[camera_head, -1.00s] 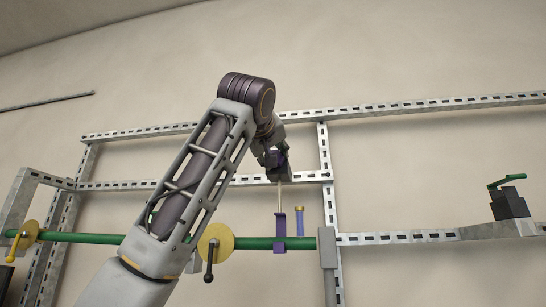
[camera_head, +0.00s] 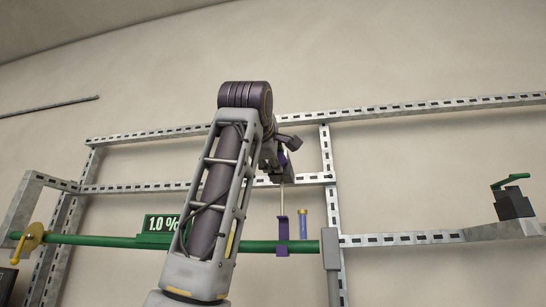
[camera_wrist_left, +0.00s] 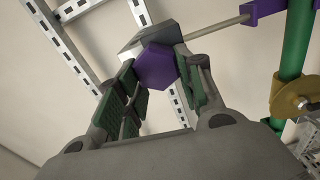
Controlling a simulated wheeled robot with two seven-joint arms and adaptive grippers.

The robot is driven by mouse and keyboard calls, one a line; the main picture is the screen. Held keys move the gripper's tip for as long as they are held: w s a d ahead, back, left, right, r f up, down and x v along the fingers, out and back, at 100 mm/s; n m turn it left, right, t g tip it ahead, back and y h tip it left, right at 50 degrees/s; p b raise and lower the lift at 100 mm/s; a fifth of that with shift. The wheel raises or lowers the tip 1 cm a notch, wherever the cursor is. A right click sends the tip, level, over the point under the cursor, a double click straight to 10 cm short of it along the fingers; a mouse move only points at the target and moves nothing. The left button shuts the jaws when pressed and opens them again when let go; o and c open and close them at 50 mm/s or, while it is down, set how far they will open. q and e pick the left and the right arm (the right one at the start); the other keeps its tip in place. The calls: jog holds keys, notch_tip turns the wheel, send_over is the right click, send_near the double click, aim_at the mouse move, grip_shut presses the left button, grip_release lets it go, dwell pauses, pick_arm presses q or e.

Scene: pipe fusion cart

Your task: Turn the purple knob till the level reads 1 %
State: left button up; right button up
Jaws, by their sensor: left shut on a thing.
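The purple knob (camera_wrist_left: 157,67) is a hexagonal block between the two green-padded fingers of my left gripper (camera_wrist_left: 160,85) in the left wrist view. The gripper is shut on it. In the head view the left gripper (camera_head: 280,165) is at the top of a thin rod (camera_head: 282,198), and the knob there is mostly hidden by the gripper. The rod runs down to a purple bracket (camera_head: 282,232) on the green pipe. My right gripper is not in view.
The green pipe (camera_head: 92,239) runs across a perforated metal frame (camera_head: 235,240). A yellow clamp disc (camera_head: 31,238) sits at its left end. A yellow and blue vial (camera_head: 304,222) stands beside the bracket. A black block with a green handle (camera_head: 514,203) is at the right.

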pick_arm(q)
jog(key=shift+f+n, duration=0.2)
jog(key=shift+n, duration=0.9)
jog(key=o, duration=1)
jog(key=shift+s, duration=0.2)
jog(key=s, duration=0.3)
jog(key=s+a, duration=0.1)
jog(key=s, duration=0.3)
jog(key=s+a, duration=0.1)
jog(key=s, duration=0.3)
jog(key=shift+s, duration=0.25)
dwell(0.6)
